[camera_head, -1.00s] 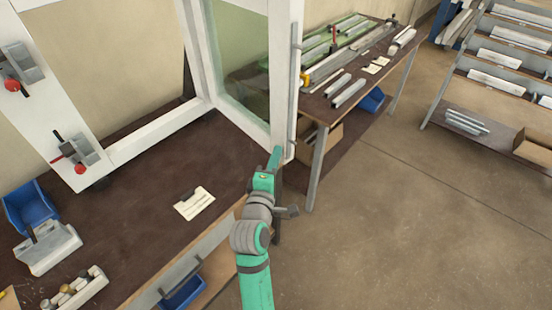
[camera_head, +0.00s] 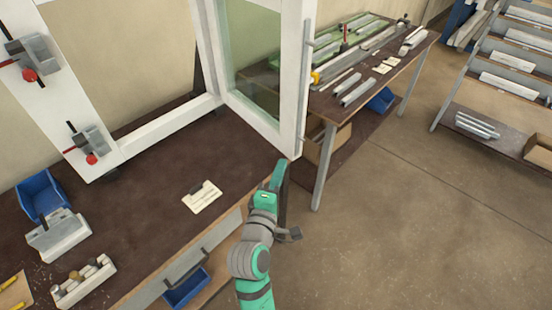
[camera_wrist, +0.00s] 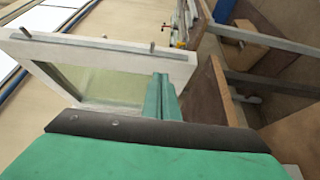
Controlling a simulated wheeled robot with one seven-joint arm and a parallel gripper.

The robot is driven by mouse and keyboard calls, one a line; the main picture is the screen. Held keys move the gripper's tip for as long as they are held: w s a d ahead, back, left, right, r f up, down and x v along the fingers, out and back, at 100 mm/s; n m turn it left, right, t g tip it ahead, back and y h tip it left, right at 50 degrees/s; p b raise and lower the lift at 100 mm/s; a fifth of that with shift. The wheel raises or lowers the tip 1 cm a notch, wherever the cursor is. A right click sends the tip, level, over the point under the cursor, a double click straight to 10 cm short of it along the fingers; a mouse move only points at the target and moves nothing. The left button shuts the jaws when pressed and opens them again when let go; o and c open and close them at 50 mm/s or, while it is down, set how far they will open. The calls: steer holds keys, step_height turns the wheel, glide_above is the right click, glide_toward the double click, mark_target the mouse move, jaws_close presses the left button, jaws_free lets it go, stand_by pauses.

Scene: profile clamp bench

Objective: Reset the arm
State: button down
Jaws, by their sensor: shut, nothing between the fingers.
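My green and grey arm reaches up from the lower middle of the head view. My gripper (camera_head: 278,174) is at its end, shut and empty, by the bench's right edge. It is just below the lower corner of the open white glazed sash (camera_head: 292,80) in the picture; I cannot tell the exact gap. In the wrist view the green fingers (camera_wrist: 160,97) are together, in front of the sash (camera_wrist: 120,55), with nothing between them.
The dark workbench (camera_head: 150,215) holds a white frame with red-handled clamps (camera_head: 88,140), a blue bin (camera_head: 42,195), a paper card (camera_head: 202,197) and a block with several pegs (camera_head: 82,282). A second bench (camera_head: 400,65) and a rack (camera_head: 500,85) stand behind. The floor (camera_head: 420,220) at right is clear.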

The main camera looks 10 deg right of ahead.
steer(key=shift+s+d, duration=0.3)
steer(key=shift+s, duration=0.55)
steer(key=shift+s+d, duration=0.35)
steer(key=shift+s, duration=0.55)
steer(key=shift+s+d, duration=0.3)
steer(key=shift+s, duration=0.55)
steer(key=s+a+f+m+y, duration=0.2)
steer(key=s+f+y, duration=0.1)
steer(key=s+f, duration=0.4)
steer(key=s+a+f+m+y, duration=0.1)
steer(key=s+a+f+y, duration=0.2)
steer(key=s+f, duration=0.35)
steer(key=s+a+f+m, duration=0.1)
steer(key=s+m, duration=0.4)
steer(key=s, duration=0.4)
steer(key=s+a+f+m+g, duration=0.1)
steer(key=s+m, duration=0.4)
steer(key=s, duration=0.5)
steer(key=shift+s+a+f+m+y, duration=0.15)
steer(key=shift+a+f+m+y, duration=0.2)
steer(key=shift+a, duration=0.3)
steer(key=shift+r, duration=0.1)
